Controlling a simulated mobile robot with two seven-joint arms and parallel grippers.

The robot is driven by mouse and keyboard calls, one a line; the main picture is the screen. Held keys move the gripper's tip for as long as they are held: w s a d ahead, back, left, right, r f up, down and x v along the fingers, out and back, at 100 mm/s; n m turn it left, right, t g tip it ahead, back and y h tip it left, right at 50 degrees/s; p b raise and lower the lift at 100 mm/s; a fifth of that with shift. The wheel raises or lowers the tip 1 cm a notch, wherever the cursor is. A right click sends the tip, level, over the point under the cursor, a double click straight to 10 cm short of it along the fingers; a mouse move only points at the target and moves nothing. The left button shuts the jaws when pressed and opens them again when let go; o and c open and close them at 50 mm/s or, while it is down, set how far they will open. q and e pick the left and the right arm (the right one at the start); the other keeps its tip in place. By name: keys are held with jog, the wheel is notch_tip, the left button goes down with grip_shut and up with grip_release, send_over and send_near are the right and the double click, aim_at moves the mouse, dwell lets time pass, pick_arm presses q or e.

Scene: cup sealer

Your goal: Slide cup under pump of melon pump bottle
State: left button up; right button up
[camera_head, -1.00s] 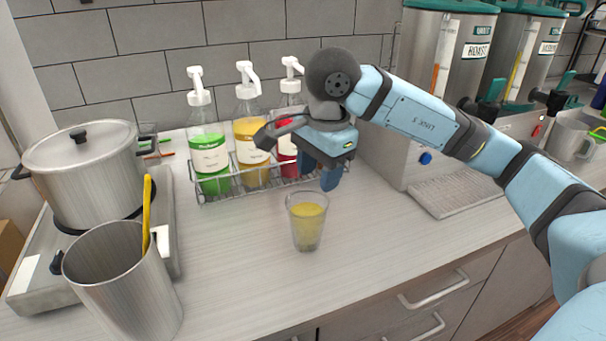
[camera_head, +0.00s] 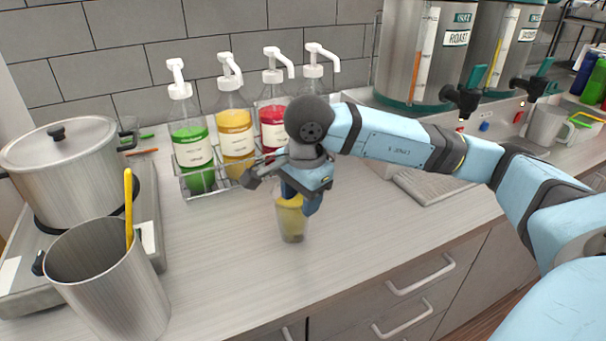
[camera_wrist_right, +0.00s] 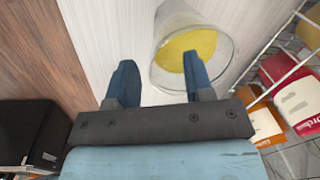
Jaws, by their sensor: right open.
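A clear cup (camera_head: 291,222) with yellow contents stands upright on the counter, in front of the bottle rack. The green pump bottle (camera_head: 193,150), which looks like the melon one, stands at the left end of the rack, behind and left of the cup. My right gripper (camera_head: 300,198) is open and low at the cup, hiding part of its upper half. In the right wrist view, the cup (camera_wrist_right: 190,45) lies partly behind the right-hand finger, and the left-hand finger is clear of it. Contact is unclear. My left gripper is not in view.
The wire rack (camera_head: 200,195) also holds a yellow bottle (camera_head: 237,135), a red bottle (camera_head: 272,125) and another white-topped pump bottle (camera_head: 313,75). A pot (camera_head: 75,175) and a steel container (camera_head: 105,285) stand left. Counter left of the cup is clear.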

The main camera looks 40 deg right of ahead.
aim_at(299, 232)
jog(key=f, duration=0.4)
jog(key=shift+w+f, duration=0.25)
jog(key=shift+f, duration=0.15)
grip_shut()
